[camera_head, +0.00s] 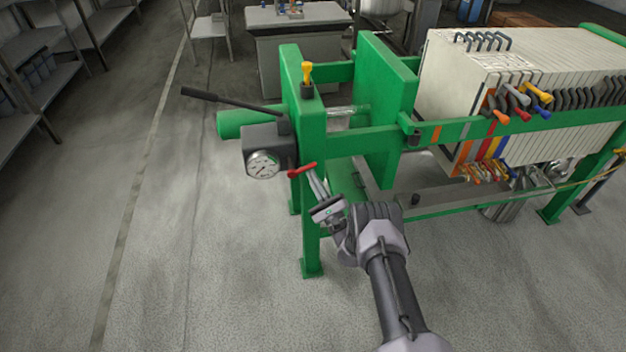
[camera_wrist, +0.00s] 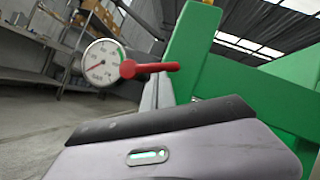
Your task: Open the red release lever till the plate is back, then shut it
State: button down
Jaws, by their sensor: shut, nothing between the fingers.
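The red release lever (camera_head: 302,170) sticks out to the right from the grey pump block on the green end frame, tilted slightly up. In the wrist view the red lever (camera_wrist: 150,68) lies almost level in front of the gauge's right edge. My gripper (camera_head: 313,182) is shut and empty, with its fingertips just below and right of the lever. I cannot tell whether they touch it. The green pressure plate (camera_head: 386,105) stands between the end frame and the pale filter plates (camera_head: 470,85), with a shiny rod behind the frame reaching towards it.
A round pressure gauge (camera_head: 263,164) sits on the block, and a long black handle (camera_head: 225,100) reaches left above it. A yellow-topped knob (camera_head: 306,72) stands on the frame. Coloured valve handles (camera_head: 515,100) line the green rail. The floor at left is clear; shelves stand beyond.

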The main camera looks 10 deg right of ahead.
aim_at(307, 166)
jog(key=r+n+g+p, duration=0.2)
jog(key=n, duration=0.2)
jog(key=a+r+n+g+y+p, duration=0.1)
jog(key=r+n+g+p, duration=0.1)
jog(key=n, duration=0.1)
jog(key=a+r+n+g+y+p, duration=0.1)
jog(key=n+g+p, duration=0.1)
jog(key=n, duration=0.2)
jog(key=shift+r+n, duration=0.3)
jog(key=shift+r, duration=0.1)
jog(key=shift+a+r+n+g+p, duration=0.2)
jog(key=shift+a+n+g+p, duration=0.35)
jog(key=shift+n, duration=0.45)
jog(key=shift+d, duration=0.1)
